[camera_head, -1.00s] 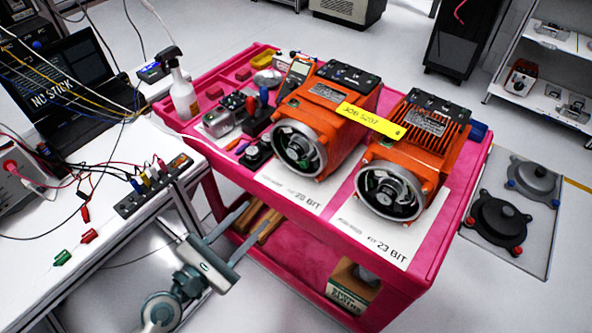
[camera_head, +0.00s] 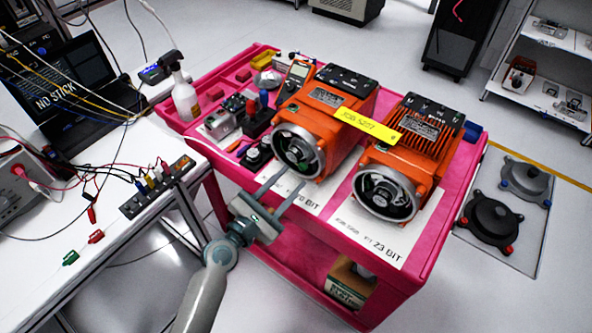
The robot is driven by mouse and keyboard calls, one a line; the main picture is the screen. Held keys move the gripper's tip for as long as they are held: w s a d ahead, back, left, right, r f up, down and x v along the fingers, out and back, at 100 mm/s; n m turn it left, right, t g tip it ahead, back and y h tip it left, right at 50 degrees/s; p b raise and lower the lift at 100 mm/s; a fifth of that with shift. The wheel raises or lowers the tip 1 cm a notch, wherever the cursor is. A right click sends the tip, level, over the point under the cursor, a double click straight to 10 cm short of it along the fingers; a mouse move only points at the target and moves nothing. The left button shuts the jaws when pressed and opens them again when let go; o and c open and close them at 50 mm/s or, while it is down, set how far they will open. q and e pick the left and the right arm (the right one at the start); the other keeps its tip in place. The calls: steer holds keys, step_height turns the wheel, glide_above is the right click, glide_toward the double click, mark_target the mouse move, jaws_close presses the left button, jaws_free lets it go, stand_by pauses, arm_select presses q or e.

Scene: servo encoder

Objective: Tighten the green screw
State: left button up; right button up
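Two orange motors stand on the pink cart. The left motor (camera_head: 325,110) and the right motor (camera_head: 408,145) each show an open round end, the left end (camera_head: 298,151) and the right end (camera_head: 386,192), with small parts inside. I cannot clearly make out a green screw; the parts inside the ends are too small to tell apart. My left gripper (camera_head: 289,178) is open and empty, its two fingers apart and pointing at the lower front of the left motor's round end. Whether the fingertips touch anything I cannot tell. My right gripper is not in view.
The pink cart (camera_head: 450,215) also bears a spray bottle (camera_head: 184,100), a meter (camera_head: 296,76) and small tools. A yellow label (camera_head: 367,126) bridges the motors. A white bench (camera_head: 115,230) with cables and clips stands at the left. A box (camera_head: 348,284) sits on the lower shelf.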

mark_target(301, 169)
arm_select(q)
steer(key=shift+x, duration=1.7)
jaws_close()
